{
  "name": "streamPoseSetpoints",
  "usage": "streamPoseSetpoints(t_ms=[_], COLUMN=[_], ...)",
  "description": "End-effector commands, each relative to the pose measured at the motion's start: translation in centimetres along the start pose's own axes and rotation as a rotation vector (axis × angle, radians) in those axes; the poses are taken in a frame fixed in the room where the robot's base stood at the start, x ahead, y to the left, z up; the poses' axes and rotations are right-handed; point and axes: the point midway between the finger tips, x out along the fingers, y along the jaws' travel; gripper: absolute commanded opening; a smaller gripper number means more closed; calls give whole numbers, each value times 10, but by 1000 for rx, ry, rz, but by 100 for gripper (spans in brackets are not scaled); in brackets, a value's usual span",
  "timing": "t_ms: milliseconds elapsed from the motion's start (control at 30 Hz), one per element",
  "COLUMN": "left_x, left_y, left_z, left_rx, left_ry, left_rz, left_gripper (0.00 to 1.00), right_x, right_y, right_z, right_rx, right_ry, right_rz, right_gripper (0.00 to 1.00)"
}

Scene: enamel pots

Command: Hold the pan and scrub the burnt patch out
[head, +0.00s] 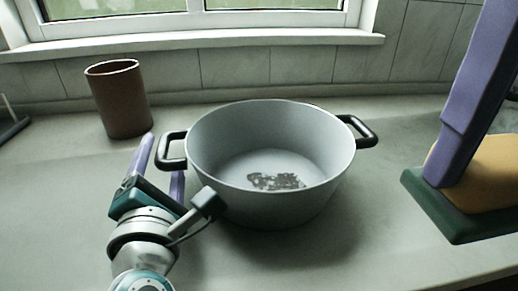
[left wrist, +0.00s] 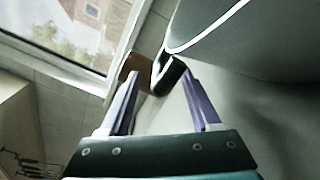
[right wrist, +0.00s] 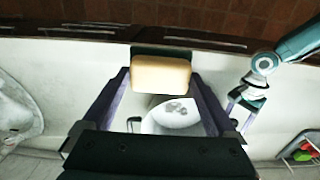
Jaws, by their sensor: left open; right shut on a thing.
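The grey pan (head: 231,204) stands on the counter with a black handle at each side. A dark, ragged burnt patch (head: 276,182) lies on its inside floor. My left gripper (head: 161,162) is open at the left handle (head: 163,152). In the left wrist view, that handle (left wrist: 168,78) is at the fingertips, between the two fingers and not clamped. My right gripper is shut on a tan sponge (head: 487,172) with a dark green layer (head: 460,226) under it, right of the pan. The sponge also shows between the fingers in the right wrist view (right wrist: 160,73). It appears raised off the counter.
A brown cup (head: 120,105) stands behind and left of the pan. A window sill (head: 200,44) and tiled wall close off the back. The counter (head: 60,210) is clear in front of the pan. A tray of coloured things (right wrist: 303,150) shows at the right wrist view's edge.

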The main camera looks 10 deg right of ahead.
Motion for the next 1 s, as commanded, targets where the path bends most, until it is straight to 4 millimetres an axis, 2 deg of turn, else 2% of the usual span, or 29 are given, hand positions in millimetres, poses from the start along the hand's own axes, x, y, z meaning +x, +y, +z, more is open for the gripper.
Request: streamPoseSetpoints(t_ms=[300,500,667,1000], left_x=[-62,-88,-94,-95], left_y=[0,0,7,51], left_z=[-1,-1,4,34], left_rx=[-1,2,1,-1], left_ry=[2,1,0,1], left_rz=[-1,0,2,1], left_gripper=[64,64,64,64], right_x=[0,0,-7,-55], right_y=[0,0,0,0], right_z=[0,0,0,0], right_rx=[0,0,0,0], right_ry=[0,0,0,0], right_rz=[0,0,0,0], right_gripper=[48,48,48,48])
